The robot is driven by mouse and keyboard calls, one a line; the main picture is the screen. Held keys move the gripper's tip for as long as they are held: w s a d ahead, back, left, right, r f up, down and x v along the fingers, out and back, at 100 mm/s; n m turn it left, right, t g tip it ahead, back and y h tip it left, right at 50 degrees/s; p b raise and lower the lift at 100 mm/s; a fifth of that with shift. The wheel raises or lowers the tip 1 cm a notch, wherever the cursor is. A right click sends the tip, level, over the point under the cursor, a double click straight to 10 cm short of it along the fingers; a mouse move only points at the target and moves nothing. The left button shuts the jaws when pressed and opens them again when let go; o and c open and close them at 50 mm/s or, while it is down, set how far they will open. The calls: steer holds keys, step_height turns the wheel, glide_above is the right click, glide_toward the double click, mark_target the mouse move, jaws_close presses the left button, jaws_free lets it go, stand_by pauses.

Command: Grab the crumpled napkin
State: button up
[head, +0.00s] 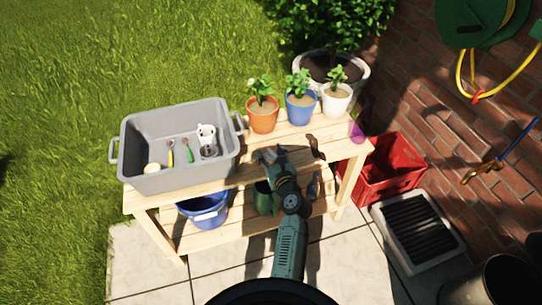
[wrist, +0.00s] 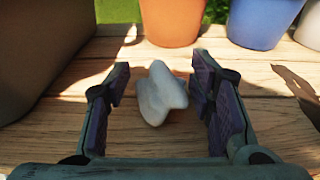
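The crumpled napkin (wrist: 160,93) is a small whitish lump on the wooden table in the wrist view. It lies between the two fingers of my gripper (wrist: 160,97), with a gap on each side. My gripper is open, and its fingers reach forward to either side of the napkin. In the head view my gripper (head: 272,155) is over the table top (head: 255,165), right of the grey tub; the napkin cannot be made out there.
A grey tub (head: 140,150) holding garden items stands close on the left. Orange (head: 263,121), blue (head: 300,113) and white (head: 336,104) plant pots line the back edge. A purple item (head: 357,132) is at the right end. A red crate (head: 395,165) stands on the ground.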

steer(key=c, duration=0.4)
steer(key=shift+r, duration=0.15)
